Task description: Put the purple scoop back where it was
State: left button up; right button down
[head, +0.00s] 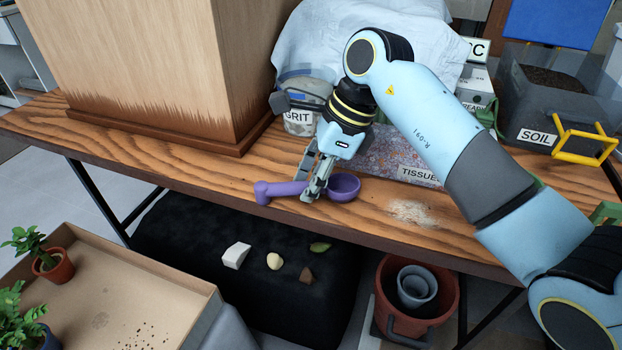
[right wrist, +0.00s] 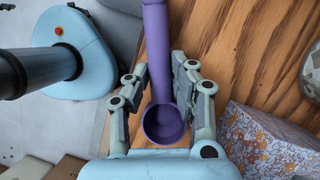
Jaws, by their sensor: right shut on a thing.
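The purple scoop (head: 344,186) is at the front edge of the wooden table (head: 205,160), its bowl to the right and its handle to the left. My right gripper (head: 312,190) reaches down from above and is shut on the handle close to the bowl. In the right wrist view the scoop (right wrist: 158,35) lies between the two fingers (right wrist: 160,78), with its bowl near the palm. I cannot tell whether the scoop touches the table or is just above it. My left gripper is not in view.
A grit tub (head: 299,122), a tissue box (head: 420,175) and a soil bin (head: 545,115) stand behind. A large wooden box (head: 150,65) fills the left. A pale spill (head: 412,212) lies to the right. Below are a cardboard tray (head: 110,290) and nested pots (head: 415,285).

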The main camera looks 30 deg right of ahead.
jog(key=shift+f, duration=0.35)
jog(key=c, duration=1.1)
grip_release()
jog(key=shift+o, duration=0.2)
jog(key=shift+r, duration=0.1)
jog(key=v, duration=1.2)
